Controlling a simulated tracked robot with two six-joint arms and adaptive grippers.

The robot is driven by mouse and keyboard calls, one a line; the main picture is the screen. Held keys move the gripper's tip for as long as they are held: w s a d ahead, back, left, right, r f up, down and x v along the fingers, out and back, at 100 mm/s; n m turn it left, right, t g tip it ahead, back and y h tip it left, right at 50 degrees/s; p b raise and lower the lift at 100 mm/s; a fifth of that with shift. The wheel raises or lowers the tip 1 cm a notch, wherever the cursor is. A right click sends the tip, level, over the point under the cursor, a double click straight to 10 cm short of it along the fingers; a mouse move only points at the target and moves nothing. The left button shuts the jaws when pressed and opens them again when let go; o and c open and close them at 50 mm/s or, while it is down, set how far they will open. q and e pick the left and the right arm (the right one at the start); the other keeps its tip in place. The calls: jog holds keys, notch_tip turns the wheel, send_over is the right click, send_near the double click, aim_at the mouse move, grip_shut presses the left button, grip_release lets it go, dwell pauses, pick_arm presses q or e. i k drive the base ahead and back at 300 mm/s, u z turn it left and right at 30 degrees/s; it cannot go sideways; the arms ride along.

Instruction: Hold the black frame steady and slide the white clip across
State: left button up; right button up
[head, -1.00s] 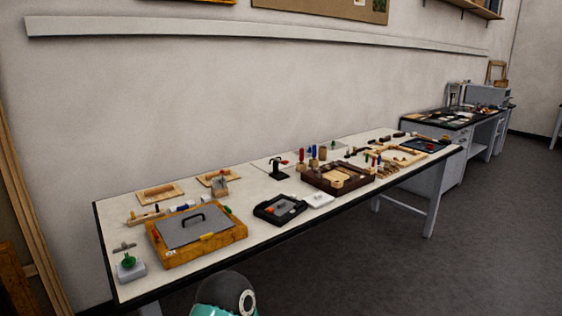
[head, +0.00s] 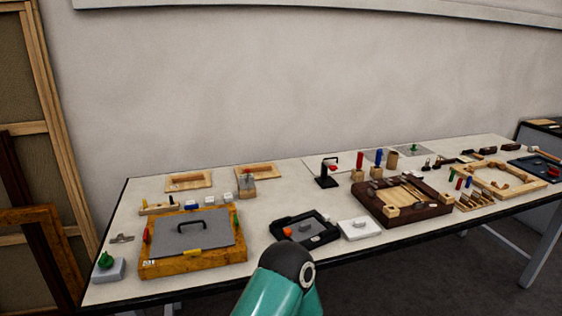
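A small black frame (head: 281,222) lies flat on the white bench, with a grey inner panel, an orange piece at its left and a small pale piece at its near side. I cannot tell for sure whether that pale piece (head: 316,239) is the white clip. A white block (head: 359,229) lies just right of the frame. A teal and black link of my own arm stands in front of the bench, close below the frame. Neither of my grippers is in view.
An orange-brown wooden box with a grey handled lid (head: 191,235) sits left of the frame. A dark brown tray (head: 364,205) with tools stands to the right. A small black stand (head: 327,180) is behind. The bench's front edge (head: 162,293) is close. Bare tabletop lies behind the frame.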

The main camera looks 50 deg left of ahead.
aim_at(325, 217)
jog(key=u, duration=0.55)
jog(key=i, duration=1.2)
jog(key=u, duration=0.85)
jog(key=k, duration=0.8)
jog(key=u, duration=0.2)
jog(key=i, duration=1)
jog(key=z, duration=0.05)
